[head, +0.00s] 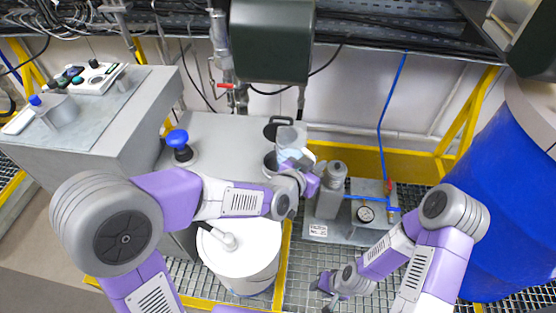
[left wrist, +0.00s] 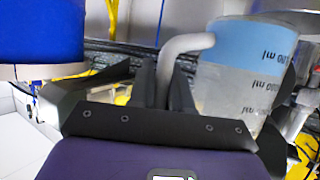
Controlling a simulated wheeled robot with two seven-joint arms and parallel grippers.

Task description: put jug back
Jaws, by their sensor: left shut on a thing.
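The jug (head: 290,138) is a clear measuring jug with a blue band. It is at the right edge of the grey cabinet top in the head view, beside two dark round rings (head: 277,123). My left gripper (head: 307,166) is at its near right side. In the left wrist view the jug (left wrist: 245,70) shows upside-down ml marks, and its grey handle (left wrist: 175,50) is between the dark fingers (left wrist: 165,88), which are shut on it. Whether the jug touches the cabinet is unclear. My right gripper (head: 326,291) hangs low over the floor grating, empty, its fingers apart.
A white drum (head: 240,255) is below. A pump unit with a gauge (head: 366,213) is to the right, and a large blue drum (head: 510,200) is at far right. A dark box (head: 270,40) hangs above.

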